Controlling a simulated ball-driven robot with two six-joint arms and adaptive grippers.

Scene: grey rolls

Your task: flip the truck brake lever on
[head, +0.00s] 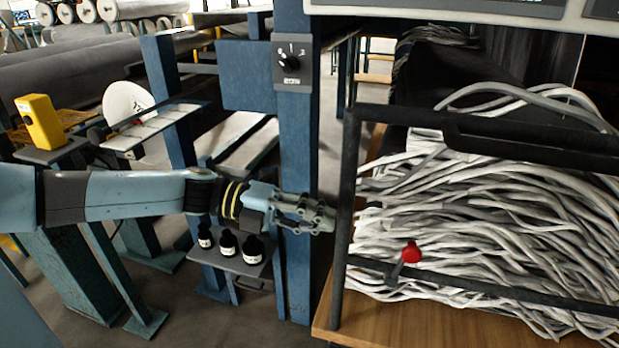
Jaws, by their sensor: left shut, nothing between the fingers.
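The brake lever, with a red knob (411,252) on a short dark stem, sits on the lower dark rail of the truck (343,215) at the right of the head view. The stem leans, with the knob up and to the right of its foot. My left gripper (328,222) reaches in from the left, its fingers closed and empty, pointing right. In the picture it is left of the truck's front post and of the red knob, apart from the knob. My right gripper is not in view.
The truck carries a heap of grey-white strands (490,215) on a wooden deck (385,322). A blue post (297,130) with a rotary switch (291,63) stands behind my left gripper. Three black bottles (228,243) stand on a small shelf below my arm. A yellow box (40,121) is at far left.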

